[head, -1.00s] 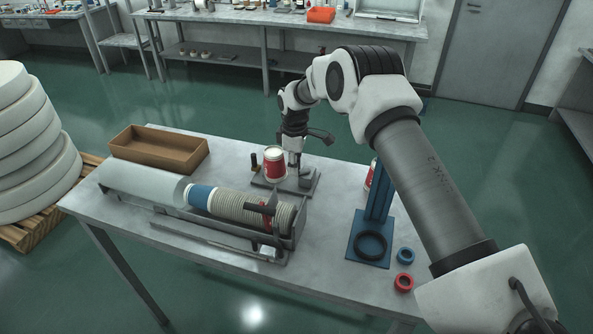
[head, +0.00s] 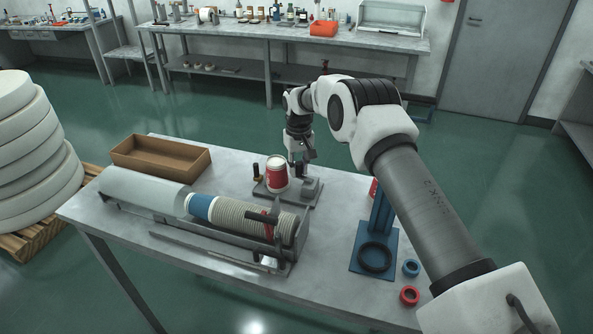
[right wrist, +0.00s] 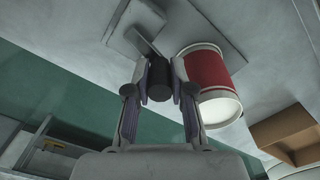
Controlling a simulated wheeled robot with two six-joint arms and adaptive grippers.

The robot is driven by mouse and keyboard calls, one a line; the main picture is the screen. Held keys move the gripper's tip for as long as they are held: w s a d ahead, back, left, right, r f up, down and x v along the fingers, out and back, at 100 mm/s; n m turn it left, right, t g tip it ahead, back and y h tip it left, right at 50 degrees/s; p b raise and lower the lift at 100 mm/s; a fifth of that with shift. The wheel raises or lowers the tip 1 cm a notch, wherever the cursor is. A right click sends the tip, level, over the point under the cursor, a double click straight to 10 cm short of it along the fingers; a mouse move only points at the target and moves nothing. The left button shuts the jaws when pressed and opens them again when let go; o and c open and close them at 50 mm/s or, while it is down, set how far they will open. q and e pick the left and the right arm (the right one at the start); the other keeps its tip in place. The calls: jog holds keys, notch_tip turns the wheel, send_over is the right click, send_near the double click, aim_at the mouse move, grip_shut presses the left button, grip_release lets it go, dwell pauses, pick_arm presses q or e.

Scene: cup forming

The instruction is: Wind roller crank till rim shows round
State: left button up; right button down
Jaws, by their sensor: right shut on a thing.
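A red and white cup (head: 277,175) stands upright on a flat grey base (head: 287,200) on the table. In the right wrist view the cup (right wrist: 207,72) is just right of my fingers, with a pale rim edge visible; whether the rim is rolled all round I cannot tell. My right gripper (head: 299,168) is beside the cup. In the right wrist view the gripper (right wrist: 159,80) is shut on the black crank handle (right wrist: 158,88), with a grey crank arm (right wrist: 145,44) beyond it. My left gripper is not in view.
A brown tray (head: 160,156) and a trough with a ribbed stack of cups (head: 238,217) lie to the left. A blue stand (head: 375,251), a blue ring (head: 411,268) and a red ring (head: 409,296) are to the right. A small dark peg (head: 257,173) stands left of the cup.

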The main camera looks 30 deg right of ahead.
jog(key=m, duration=0.1)
jog(key=d+m, duration=0.1)
jog(key=m, duration=0.2)
jog(key=shift+d+f+m, duration=0.25)
jog(key=shift+d+m, duration=0.05)
jog(key=shift+d, duration=0.05)
jog(key=m, duration=0.1)
jog(key=d+m, duration=0.1)
jog(key=shift+m, duration=0.4)
jog(key=m, duration=0.2)
jog(key=d+m, duration=0.1)
jog(key=shift+s+m, duration=0.25)
jog(key=shift+m, duration=0.05)
jog(key=shift+s+d+m+p, duration=0.2)
jog(key=shift+d+m, duration=0.05)
jog(key=shift+m, duration=0.65)
jog(key=shift+s+d+m+p, duration=0.15)
jog(key=shift+s+d+m, duration=0.1)
jog(key=shift+m, duration=0.65)
jog(key=c, duration=1)
grip_release()
jog(key=shift+w, duration=0.15)
